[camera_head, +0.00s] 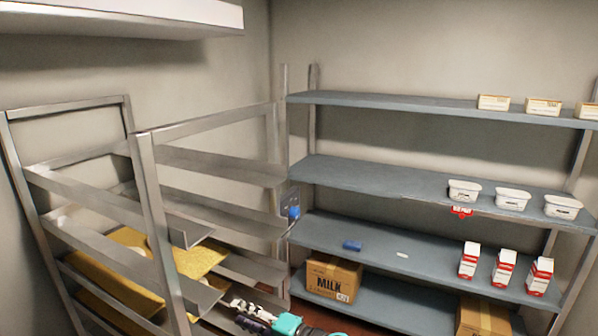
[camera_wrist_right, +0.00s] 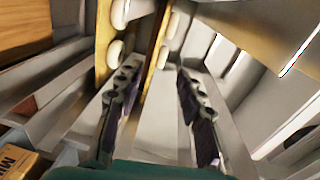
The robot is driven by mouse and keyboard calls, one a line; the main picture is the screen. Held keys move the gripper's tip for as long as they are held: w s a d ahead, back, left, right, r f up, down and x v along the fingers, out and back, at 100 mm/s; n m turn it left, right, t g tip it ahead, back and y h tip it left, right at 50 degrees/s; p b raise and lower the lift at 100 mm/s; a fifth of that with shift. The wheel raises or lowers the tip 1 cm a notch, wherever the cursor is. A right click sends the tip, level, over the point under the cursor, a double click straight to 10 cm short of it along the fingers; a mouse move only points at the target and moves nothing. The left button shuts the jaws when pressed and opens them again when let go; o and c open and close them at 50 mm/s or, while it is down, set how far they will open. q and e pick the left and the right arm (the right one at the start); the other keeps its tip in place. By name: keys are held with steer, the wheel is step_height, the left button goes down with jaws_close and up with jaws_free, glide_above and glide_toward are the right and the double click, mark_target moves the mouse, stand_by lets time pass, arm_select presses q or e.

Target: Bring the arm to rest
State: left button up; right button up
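My right gripper (camera_head: 242,308) shows at the bottom of the head view, beside the lower right side of the metal tray rack (camera_head: 160,220). Its teal housing and part of the arm show there too. In the right wrist view its two dark fingers (camera_wrist_right: 155,92) are spread apart with nothing held between them. Beyond the fingertips, pale rounded pieces (camera_wrist_right: 113,52) sit along a yellow-brown board (camera_wrist_right: 104,35). My left gripper is not in view.
The rack holds yellow-brown boards (camera_head: 192,258) on its rails. To the right, grey shelves (camera_head: 370,180) carry white tubs (camera_head: 512,199), red-and-white cartons (camera_head: 504,268), small boxes (camera_head: 543,106) and a blue item (camera_head: 352,246). A milk box (camera_head: 332,277) stands low, near my right gripper.

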steer(key=s+d+f+n+h, duration=0.1)
steer(key=s+d+h, duration=0.4)
steer(key=d, duration=0.5)
steer(key=s+d+f+n+h, duration=0.2)
steer(key=s+d+h, duration=0.3)
steer(key=s+d, duration=0.4)
steer(key=s+d+f+n+g+h, duration=0.1)
steer(key=s+d+f+h, duration=0.2)
steer(key=d, duration=0.9)
steer(key=s+h, duration=0.2)
steer(key=s, duration=0.2)
steer(key=shift+s+d+n, duration=0.15)
steer(key=shift+d+n, duration=0.1)
steer(key=shift+n, duration=0.15)
